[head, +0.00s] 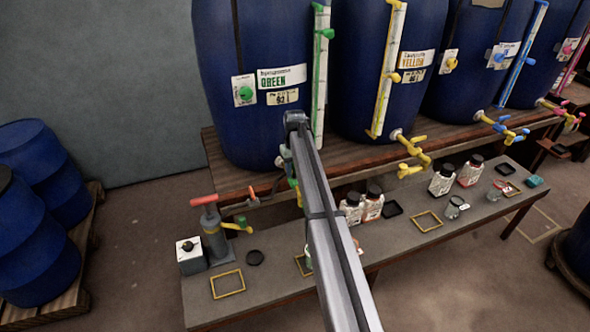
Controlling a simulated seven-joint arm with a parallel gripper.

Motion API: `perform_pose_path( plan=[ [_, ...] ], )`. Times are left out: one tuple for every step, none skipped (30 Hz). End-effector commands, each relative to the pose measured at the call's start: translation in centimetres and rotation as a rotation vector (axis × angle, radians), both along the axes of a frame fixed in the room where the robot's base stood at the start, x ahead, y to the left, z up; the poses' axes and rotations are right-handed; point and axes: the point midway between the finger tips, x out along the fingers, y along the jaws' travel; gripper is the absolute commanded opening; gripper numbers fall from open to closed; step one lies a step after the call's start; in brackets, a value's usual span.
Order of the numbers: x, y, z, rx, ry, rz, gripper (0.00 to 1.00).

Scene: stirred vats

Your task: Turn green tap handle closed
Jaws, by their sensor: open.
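The blue vat labelled GREEN (228,60) stands at the left of the vat row. Its outlet (281,161) is low on the front. Part of the green tap (292,183) shows just below, at the left edge of my arm. My arm covers the rest, so I cannot tell how its handle is turned. My arm rises from the bottom edge to a joint in front of this vat. My gripper's fingers are not visible; the arm hides that area.
Yellow (412,150) and blue taps (500,128) are on vats to the right. The low bench (300,240) below holds jars (352,208), yellow frames (228,284) and a red-handled pump (213,235). Blue drums (40,170) stand at the left. Floor is clear between them.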

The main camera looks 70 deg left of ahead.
Motion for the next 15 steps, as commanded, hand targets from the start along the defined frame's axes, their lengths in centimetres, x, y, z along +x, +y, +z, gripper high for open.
perform_pose_path(
  plan=[
    [0.00,0.00,0.01,0.000,0.000,0.000,0.41],
    [0.00,0.00,0.01,0.000,0.000,0.000,0.41],
    [0.00,0.00,0.01,0.000,0.000,0.000,0.41],
    [0.00,0.00,0.02,0.000,0.000,0.000,0.39],
    [0.00,0.00,0.02,0.000,0.000,0.000,0.36],
    [0.00,0.00,0.02,0.000,0.000,0.000,0.32],
    [0.00,0.00,0.02,0.000,0.000,0.000,0.29],
    [0.00,0.00,0.03,0.000,0.000,0.000,0.26],
    [0.00,0.00,0.03,0.000,0.000,0.000,0.22],
    [0.00,0.00,0.03,0.000,0.000,0.000,0.19],
    [0.00,0.00,0.03,0.000,0.000,0.000,0.17],
    [0.00,0.00,0.03,0.000,0.000,0.000,0.13],
    [0.00,0.00,0.03,0.000,0.000,0.000,0.10],
    [0.00,0.00,0.03,0.000,0.000,0.000,0.07],
    [0.00,0.00,0.03,0.000,0.000,0.000,0.03]
  ],
)
